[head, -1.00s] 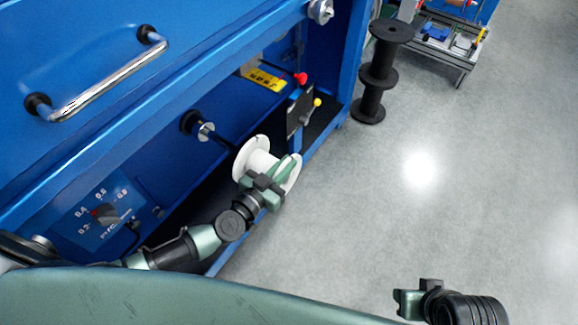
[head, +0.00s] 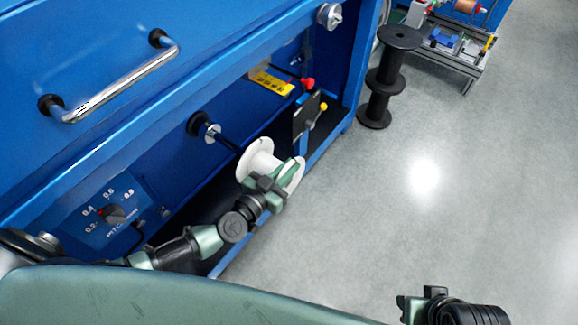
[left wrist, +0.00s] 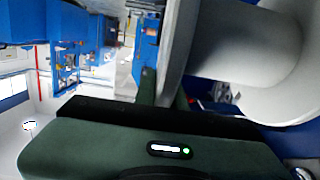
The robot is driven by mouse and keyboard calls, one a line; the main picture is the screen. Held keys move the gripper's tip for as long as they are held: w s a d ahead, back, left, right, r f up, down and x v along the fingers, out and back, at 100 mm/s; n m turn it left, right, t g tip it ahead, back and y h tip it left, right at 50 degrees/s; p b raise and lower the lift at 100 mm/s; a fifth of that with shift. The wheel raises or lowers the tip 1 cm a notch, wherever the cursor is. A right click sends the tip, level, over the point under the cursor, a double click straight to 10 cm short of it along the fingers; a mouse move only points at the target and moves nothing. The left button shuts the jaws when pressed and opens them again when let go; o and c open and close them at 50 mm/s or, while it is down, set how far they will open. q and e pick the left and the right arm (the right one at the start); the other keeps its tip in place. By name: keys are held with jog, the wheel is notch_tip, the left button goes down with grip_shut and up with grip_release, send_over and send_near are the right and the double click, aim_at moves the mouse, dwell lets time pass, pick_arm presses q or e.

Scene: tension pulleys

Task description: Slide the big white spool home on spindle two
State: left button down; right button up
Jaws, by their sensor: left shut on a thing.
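The big white spool (head: 256,160) is in the middle of the head view, at the end of a dark spindle (head: 228,144) that comes out of the blue machine. My left gripper (head: 285,178) is shut on the white spool at its outer flange. In the left wrist view the spool (left wrist: 250,50) fills the upper right, close to the finger. Whether the spindle's tip is inside the spool's bore is hidden. My right gripper (head: 418,303) is at the bottom right, empty and far from the spool; its finger gap is not clear.
The blue machine has a chrome handle (head: 122,82), a dial (head: 112,214) and a small dark plate with red and yellow knobs (head: 308,114). A black stacked reel (head: 385,80) stands on the floor behind. The grey floor (head: 440,220) at right is clear.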

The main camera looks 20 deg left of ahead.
aim_at(272, 162)
pick_arm(q)
jog(key=shift+a, duration=0.15)
jog(key=shift+w+a+r, duration=0.1)
jog(key=shift+w+a, duration=0.15)
jog(key=shift+a, duration=0.35)
jog(key=shift+w+a, duration=0.25)
jog(key=shift+a, duration=0.35)
dwell(0.6)
jog(key=shift+w+a, duration=0.1)
jog(key=shift+a, duration=0.1)
jog(key=shift+w+a+b, duration=0.2)
jog(key=shift+a, duration=0.35)
jog(key=shift+w+a+b, duration=0.2)
jog(key=shift+a, duration=0.5)
dwell(0.4)
